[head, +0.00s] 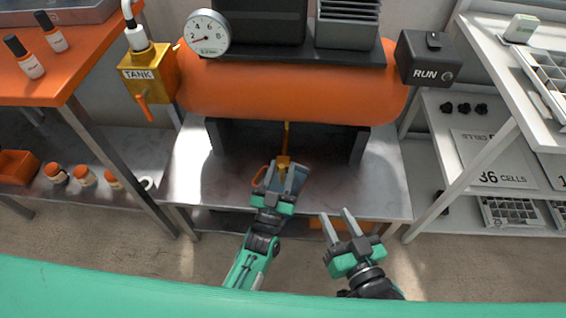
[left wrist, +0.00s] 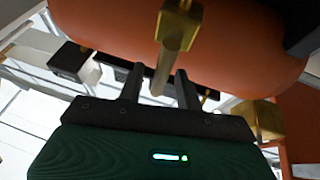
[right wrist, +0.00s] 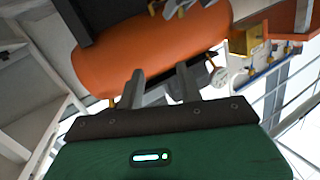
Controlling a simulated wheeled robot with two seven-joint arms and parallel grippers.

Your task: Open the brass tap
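A brass tap (head: 284,160) hangs on a thin brass pipe under the orange tank (head: 290,95). In the left wrist view the brass fitting (left wrist: 179,25) is at top centre, and its spout-like part reaches down between the fingers. My left gripper (head: 281,178) is at the tap, fingers apart, with small gaps showing on either side of the brass part. An orange loop (head: 259,178) shows beside its left finger. My right gripper (head: 340,222) is open and empty, lower right of the tap. The tap's lower part is hidden by my left gripper in the head view.
A brass block marked TANK (head: 148,74) with an orange lever (head: 143,106) sits left of the tank. A RUN box (head: 428,60) is on the right. The grey bench (head: 370,185) below is mostly clear. Dark supports (head: 357,145) stand under the tank.

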